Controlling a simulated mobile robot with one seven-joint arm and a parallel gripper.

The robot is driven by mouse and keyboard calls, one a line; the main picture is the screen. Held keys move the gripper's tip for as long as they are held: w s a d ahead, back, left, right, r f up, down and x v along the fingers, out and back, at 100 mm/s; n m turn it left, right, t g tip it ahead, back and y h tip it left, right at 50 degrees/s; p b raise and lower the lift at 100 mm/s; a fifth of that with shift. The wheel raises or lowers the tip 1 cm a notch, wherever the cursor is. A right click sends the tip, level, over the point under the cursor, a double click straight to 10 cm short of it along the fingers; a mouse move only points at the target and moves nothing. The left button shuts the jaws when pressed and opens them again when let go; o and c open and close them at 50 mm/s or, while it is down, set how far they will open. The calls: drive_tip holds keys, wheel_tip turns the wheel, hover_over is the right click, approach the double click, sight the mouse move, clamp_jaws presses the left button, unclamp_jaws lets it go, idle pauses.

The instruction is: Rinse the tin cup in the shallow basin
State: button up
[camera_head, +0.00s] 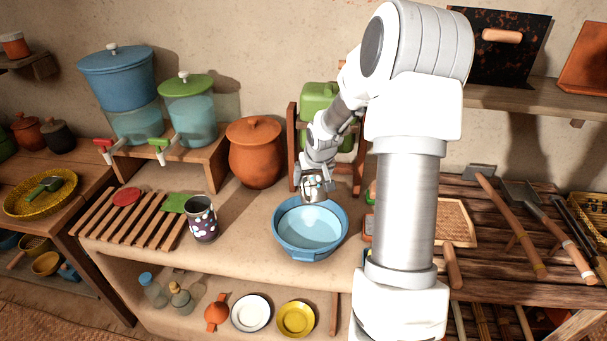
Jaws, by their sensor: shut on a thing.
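My gripper (317,184) is shut on a small metallic tin cup (313,190) with light coloured marks. It holds the cup above the back part of the shallow blue basin (283,244). The basin sits on the clay counter and has pale blue water or a pale blue inside. I cannot tell whether the cup touches the basin's rim or its contents. A second cup, dark with pale spots (203,222), stands upright on the counter left of the basin.
A wooden slatted rack (128,220) lies at the left. A lidded clay pot (254,152) stands behind the basin, with blue (117,75) and green-lidded (187,105) dispensers further left. A woven tray (455,222) lies right of my arm.

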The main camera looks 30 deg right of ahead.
drive_tip(key=shift+f+b, duration=5)
drive_tip(key=shift+f, duration=1.25)
drive_tip(key=shift+r, duration=0.1)
wheel_tip(320, 180, up, 12)
drive_tip(key=p, duration=0.9)
drive_tip(key=shift+f+p, duration=0.2)
drive_tip(key=shift+p, duration=0.2)
drive_tip(key=shift+a, duration=0.1)
